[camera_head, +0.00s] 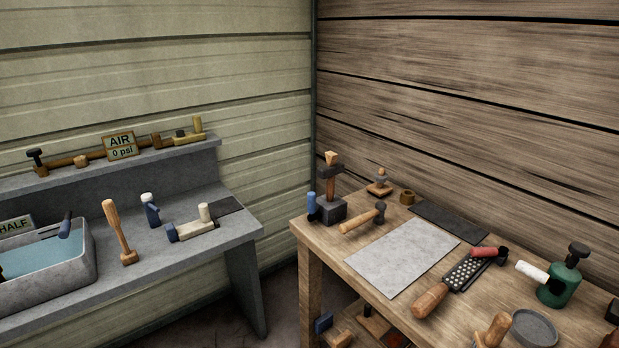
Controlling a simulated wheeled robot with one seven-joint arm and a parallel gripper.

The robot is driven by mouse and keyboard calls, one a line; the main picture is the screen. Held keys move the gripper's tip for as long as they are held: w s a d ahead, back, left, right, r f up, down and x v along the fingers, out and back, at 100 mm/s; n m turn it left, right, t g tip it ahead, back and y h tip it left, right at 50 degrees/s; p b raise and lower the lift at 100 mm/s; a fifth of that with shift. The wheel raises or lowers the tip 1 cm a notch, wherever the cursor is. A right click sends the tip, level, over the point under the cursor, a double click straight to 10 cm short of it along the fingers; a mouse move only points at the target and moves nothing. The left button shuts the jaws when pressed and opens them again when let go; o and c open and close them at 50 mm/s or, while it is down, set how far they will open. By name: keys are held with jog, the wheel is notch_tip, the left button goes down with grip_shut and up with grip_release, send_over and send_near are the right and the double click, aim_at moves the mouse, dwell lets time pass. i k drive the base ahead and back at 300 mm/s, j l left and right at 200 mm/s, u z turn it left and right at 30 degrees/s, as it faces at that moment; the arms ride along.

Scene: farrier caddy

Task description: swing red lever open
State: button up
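The clearest red part in view is a short red cylinder (484,252) with a dark end, at the far end of a perforated rasp (466,272) on the wooden bench. I cannot tell whether it is a lever. A brass pipe (65,161) with fittings runs along the grey ledge at the left, behind a sign reading "AIR 0 psi" (119,146). A dark-topped fitting (37,160) stands at its left end and a yellow fitting (187,134) is at its right; neither looks red. My gripper is not in view.
The wooden bench (309,253) at right holds a grey sheet (403,256), hammers, a green canister (559,285) and a round dish (534,328). The grey counter (165,254) at left holds a water basin (75,273) and a mallet (119,232). A floor gap separates them.

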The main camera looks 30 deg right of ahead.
aim_at(490, 251)
jog(key=z, duration=1.3)
jog(key=i+j, duration=0.15)
jog(key=j, duration=0.25)
jog(key=i+j, duration=0.15)
jog(key=j, duration=0.25)
jog(key=i+j+u, duration=0.1)
jog(key=j, duration=0.25)
jog(key=i+j, duration=0.25)
jog(key=j, duration=0.15)
jog(key=i+j, duration=0.2)
jog(key=j, duration=0.2)
jog(key=k+u, duration=0.05)
